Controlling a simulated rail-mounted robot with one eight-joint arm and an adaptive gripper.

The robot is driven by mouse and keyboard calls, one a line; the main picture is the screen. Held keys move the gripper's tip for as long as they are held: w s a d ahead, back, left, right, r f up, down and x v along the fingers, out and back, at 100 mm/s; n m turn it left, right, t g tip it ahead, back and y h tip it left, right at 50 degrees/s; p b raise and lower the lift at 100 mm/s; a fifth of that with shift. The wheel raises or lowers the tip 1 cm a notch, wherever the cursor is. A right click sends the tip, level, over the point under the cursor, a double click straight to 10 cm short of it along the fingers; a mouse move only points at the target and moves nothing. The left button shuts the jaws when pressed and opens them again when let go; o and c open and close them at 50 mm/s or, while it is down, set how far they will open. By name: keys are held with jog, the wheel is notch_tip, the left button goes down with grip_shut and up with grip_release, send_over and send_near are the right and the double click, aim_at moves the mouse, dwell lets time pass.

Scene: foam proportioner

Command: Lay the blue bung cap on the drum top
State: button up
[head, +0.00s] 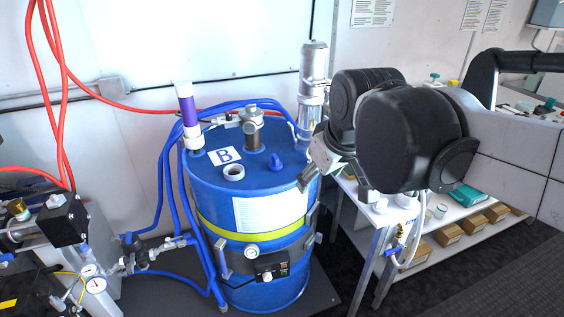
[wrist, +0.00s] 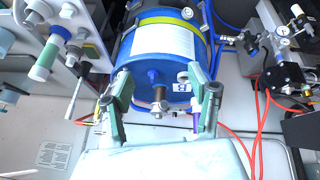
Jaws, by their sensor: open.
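The blue drum (head: 255,255) stands upright with its top facing up. The blue bung cap (head: 275,162), a small piece with a raised knob, is on the right part of the drum top. I cannot tell whether it is seated in an opening. A white ring (head: 234,172) is to its left on the same top. My gripper (head: 303,184) is beside the drum's right rim, apart from the cap. In the wrist view my gripper (wrist: 158,76) is open and empty, and the blue bung cap (wrist: 153,77) appears between the spread fingers, beyond them.
A metal fitting (head: 252,130) and a purple-and-white tube (head: 187,115) rise from the drum top, with blue hoses around the back. A clear metal cylinder (head: 312,85) stands behind its right side. A white workbench (head: 385,215) is at the right. Valves and gauges are at the left.

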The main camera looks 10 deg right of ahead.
jog(key=s+f+m+t, duration=0.1)
jog(key=s+f+m, duration=0.2)
jog(key=s+f, duration=0.3)
jog(key=shift+s+m, duration=0.3)
jog(key=shift+s, duration=0.95)
notch_tip(320, 180, down, 5)
jog(key=b, duration=0.4)
jog(key=shift+r+b, duration=0.15)
jog(key=shift+b, duration=0.25)
